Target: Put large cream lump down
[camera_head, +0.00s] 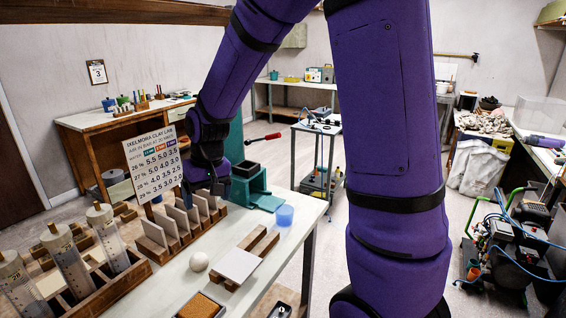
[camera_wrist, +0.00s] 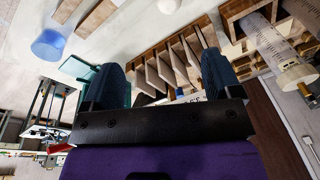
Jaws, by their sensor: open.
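A round cream lump (camera_head: 199,262) rests on the white tabletop (camera_head: 165,297), left of a pale square tile. It also shows, cut off, at the top edge of the wrist view (camera_wrist: 166,5). I cannot tell from size alone whether it is the large one. My gripper (camera_head: 216,188) is beyond the lump, above the far part of the table by the tile rack. In the wrist view my gripper (camera_wrist: 165,82) has its two dark blue fingers wide apart, with nothing held between them.
A wooden rack of upright tiles (camera_head: 180,222) stands close to my gripper, with a sign (camera_head: 155,163) behind. A teal press (camera_head: 250,187) and blue cup (camera_head: 285,215) stand right of it. Clear cylinders (camera_head: 70,262) in a wooden holder stand left. The pale tile (camera_head: 236,265) lies on wooden strips.

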